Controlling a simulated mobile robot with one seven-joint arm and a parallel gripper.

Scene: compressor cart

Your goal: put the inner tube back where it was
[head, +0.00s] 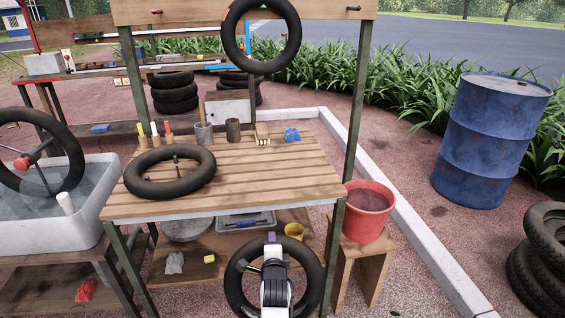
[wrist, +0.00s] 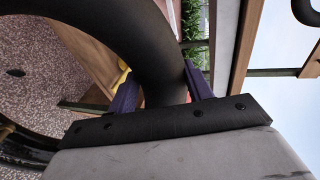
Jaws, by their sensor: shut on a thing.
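My gripper (head: 271,243) is shut on a black inner tube (head: 235,280), holding it upright in front of the workbench, below its top. In the wrist view the tube (wrist: 150,38) passes between the two purple fingers of my gripper (wrist: 163,88). A second inner tube (head: 293,42) hangs from the upper beam (head: 200,13). A third (head: 180,188) lies flat on the slatted bench top (head: 280,182). A fourth (head: 73,155) stands partly in the white water tub (head: 45,228). The lower part of my held tube is cut off by the head view's edge.
Pegs stick out of the beam at left (head: 157,12) and right (head: 353,9). Bench posts (head: 357,95) rise at both sides. A red bucket (head: 369,215) stands on a stool at right, near a blue drum (head: 490,140).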

